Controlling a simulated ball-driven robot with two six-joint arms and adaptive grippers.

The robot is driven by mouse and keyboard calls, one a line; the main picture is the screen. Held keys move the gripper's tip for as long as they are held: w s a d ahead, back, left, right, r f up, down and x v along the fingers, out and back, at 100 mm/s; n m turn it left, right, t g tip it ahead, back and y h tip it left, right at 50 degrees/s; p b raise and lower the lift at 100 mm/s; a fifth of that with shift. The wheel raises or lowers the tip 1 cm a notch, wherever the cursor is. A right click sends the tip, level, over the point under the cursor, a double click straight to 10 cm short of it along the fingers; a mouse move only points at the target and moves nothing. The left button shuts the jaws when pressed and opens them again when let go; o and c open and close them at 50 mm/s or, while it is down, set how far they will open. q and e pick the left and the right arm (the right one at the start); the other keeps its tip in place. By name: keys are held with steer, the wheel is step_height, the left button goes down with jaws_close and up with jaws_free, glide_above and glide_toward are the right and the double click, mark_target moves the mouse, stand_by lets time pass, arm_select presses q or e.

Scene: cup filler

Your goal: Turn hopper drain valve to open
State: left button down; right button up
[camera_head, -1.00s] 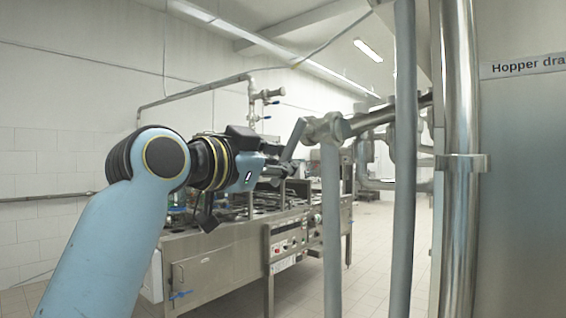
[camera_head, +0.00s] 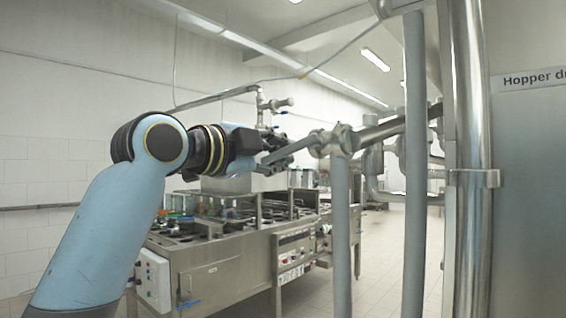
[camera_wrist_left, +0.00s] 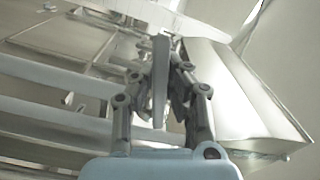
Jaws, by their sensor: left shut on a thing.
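The drain valve (camera_head: 340,141) is a grey fitting on top of an upright grey pipe, with a metal pipe running off to the right. Its flat grey lever (camera_head: 292,149) points left and slightly down. My left gripper (camera_head: 277,154) is at the lever's free end and is shut on it. In the left wrist view the lever (camera_wrist_left: 161,80) stands between the two dark fingers (camera_wrist_left: 163,100). The fingertips are partly hidden behind the lever in the head view. My right gripper is not in view.
Upright pipes (camera_head: 414,200) and a shiny column (camera_head: 467,110) stand close on the right. Beside them is a panel with a cut-off "Hopper dr" label (camera_head: 535,77). A steel filling machine (camera_head: 222,280) stands behind and below my left arm.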

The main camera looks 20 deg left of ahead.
mark_target(279, 150)
arm_select(q)
steer(key=r+m, duration=0.1)
steer(key=m, duration=0.2)
steer(key=shift+a+r+m, duration=0.15)
steer(key=shift+r+m, duration=0.15)
steer(key=shift+r, duration=0.1)
steer(key=shift+r+m, duration=0.35)
steer(key=shift+m, duration=0.4)
steer(key=shift+r+m, duration=0.35)
steer(key=shift+m, duration=0.4)
steer(key=c, duration=1.3)
jaws_free()
steer(key=shift+r, duration=0.1)
steer(key=shift+s, duration=0.1)
steer(key=shift+v, duration=3.6)
